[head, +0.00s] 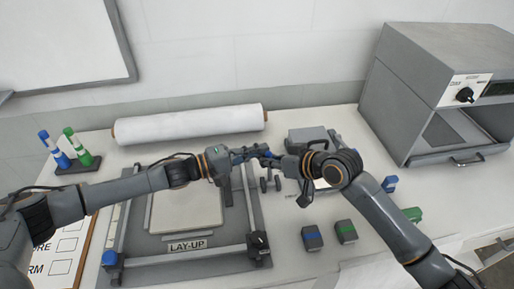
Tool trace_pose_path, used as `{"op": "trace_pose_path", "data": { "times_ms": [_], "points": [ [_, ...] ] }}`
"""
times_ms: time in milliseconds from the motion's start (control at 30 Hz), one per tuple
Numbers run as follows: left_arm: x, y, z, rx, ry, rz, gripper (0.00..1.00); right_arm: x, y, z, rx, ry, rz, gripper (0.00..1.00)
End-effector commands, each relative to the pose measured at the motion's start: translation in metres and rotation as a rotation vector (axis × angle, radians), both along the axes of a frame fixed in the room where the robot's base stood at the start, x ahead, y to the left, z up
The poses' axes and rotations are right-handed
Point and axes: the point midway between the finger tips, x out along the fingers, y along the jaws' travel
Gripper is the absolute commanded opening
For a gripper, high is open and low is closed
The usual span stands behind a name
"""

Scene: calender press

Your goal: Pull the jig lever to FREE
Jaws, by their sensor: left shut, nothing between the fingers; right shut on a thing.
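The lay-up jig (195,259) lies on the table in the head view, a grey frame with side rails, a pale plate and a LAY-UP label. A small black part with white marks (258,243) sits at its front right corner; I cannot tell whether it is the lever, and no FREE mark is readable. My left gripper (254,153) is shut and empty above the jig's back right. My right gripper (276,160) reaches in from the right, close to the left one, and is shut on a small blue part (266,154), mostly hidden by the fingers.
A white roll (190,123) lies behind the jig. Blue and green markers (75,163) stand at left beside a form board (68,258). Two small blocks (312,237) (346,232) lie at front right. A grey press (440,85) stands at back right.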

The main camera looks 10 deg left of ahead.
Motion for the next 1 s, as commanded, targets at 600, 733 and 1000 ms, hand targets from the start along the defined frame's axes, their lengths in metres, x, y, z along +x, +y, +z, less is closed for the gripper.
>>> {"op": "trace_pose_path", "data": {
  "times_ms": [600,733,1000],
  "points": [
    [-0.015,-0.006,0.004,0.015,-0.058,-0.009,0.0,0.005,-0.003,0.005,0.003,-0.009,-0.01,0.0],
    [-0.016,-0.007,0.003,0.015,-0.058,-0.012,0.0,0.004,-0.003,0.005,0.004,-0.009,-0.009,0.34],
    [-0.016,-0.007,0.002,0.017,-0.055,-0.01,0.0,0.003,0.0,0.005,0.008,-0.01,-0.004,0.34]
  ]
}}
